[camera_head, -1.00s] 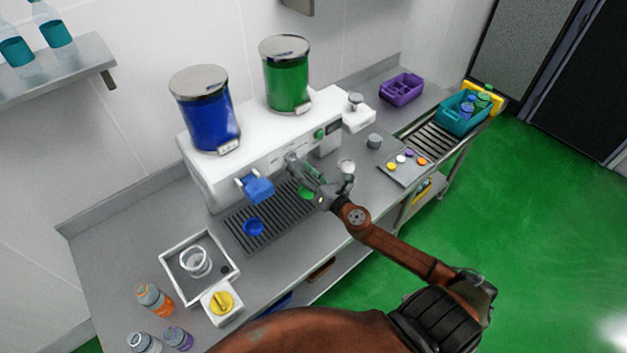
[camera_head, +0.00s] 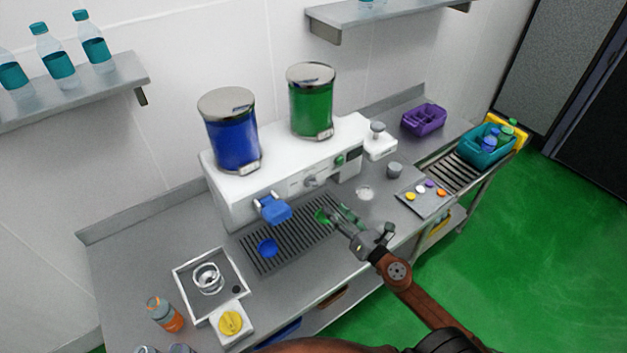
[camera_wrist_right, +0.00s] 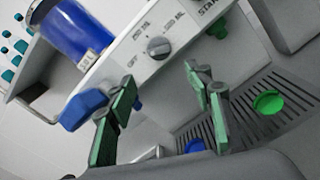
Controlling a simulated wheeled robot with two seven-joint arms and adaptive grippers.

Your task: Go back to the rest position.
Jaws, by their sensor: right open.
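My right gripper (camera_head: 343,217) is in front of the drink machine (camera_head: 290,165), over the front part of the drip grate (camera_head: 290,238). Its green-padded fingers are apart in the right wrist view (camera_wrist_right: 165,125), with nothing between them. A green cup (camera_head: 321,215) is on the grate just beyond the fingertips; in the wrist view the green cup (camera_wrist_right: 268,102) lies right of the fingers, apart from them. A blue cup (camera_head: 268,248) is on the grate further left, below the blue dispenser part (camera_head: 274,209). My left gripper is not in view.
A sink-like tray (camera_head: 187,290) and a yellow-knobbed box (camera_head: 231,323) are at the left. A button panel (camera_head: 423,199), a grey cylinder (camera_head: 394,170), a purple bin (camera_head: 424,119) and a teal crate (camera_head: 478,153) are at the right. Bottles stand at the front left.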

